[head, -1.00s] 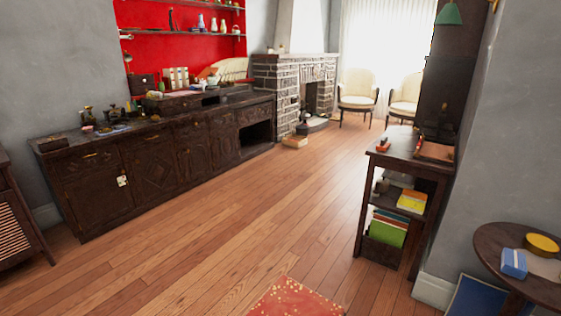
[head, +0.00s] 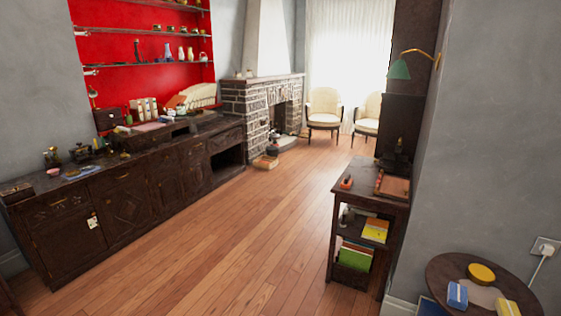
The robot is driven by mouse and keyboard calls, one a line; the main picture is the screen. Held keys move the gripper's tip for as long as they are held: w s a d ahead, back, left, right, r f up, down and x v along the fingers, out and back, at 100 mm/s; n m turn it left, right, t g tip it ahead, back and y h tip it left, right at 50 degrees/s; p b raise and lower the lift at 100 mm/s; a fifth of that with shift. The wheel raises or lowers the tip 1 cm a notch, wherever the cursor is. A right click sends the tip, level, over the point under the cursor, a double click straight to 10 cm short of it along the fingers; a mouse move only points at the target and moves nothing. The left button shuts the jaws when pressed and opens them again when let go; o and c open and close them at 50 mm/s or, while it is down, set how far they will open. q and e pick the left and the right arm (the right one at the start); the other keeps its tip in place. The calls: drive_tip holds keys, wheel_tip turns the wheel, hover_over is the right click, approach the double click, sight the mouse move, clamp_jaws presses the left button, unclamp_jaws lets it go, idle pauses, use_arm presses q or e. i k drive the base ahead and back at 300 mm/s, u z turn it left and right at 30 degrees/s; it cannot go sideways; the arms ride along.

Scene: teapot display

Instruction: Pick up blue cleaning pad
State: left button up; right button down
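A small blue block (head: 457,294) with a pale band, which looks like the blue cleaning pad, stands on the round dark table (head: 437,271) at the lower right. A second small item, yellow and blue (head: 508,308), is beside it at the bottom edge, partly cut off. A flat blue item (head: 80,172) also lies on the dark sideboard at the left; it is too small to tell what it is. Neither of my grippers is in view.
A dark carved sideboard (head: 125,203) runs along the left wall. A dark shelf unit (head: 338,222) stands between the open wooden floor (head: 240,240) and the round table. A yellow round tin (head: 481,273) is on that table. A socket with a plug (head: 545,247) is on the right wall.

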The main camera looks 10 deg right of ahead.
sight(457, 293)
drive_tip(key=u, duration=0.05)
drive_tip(key=k, duration=0.5)
drive_tip(key=z, duration=0.4)
drive_tip(key=i, duration=0.35)
drive_tip(key=z, duration=1.3)
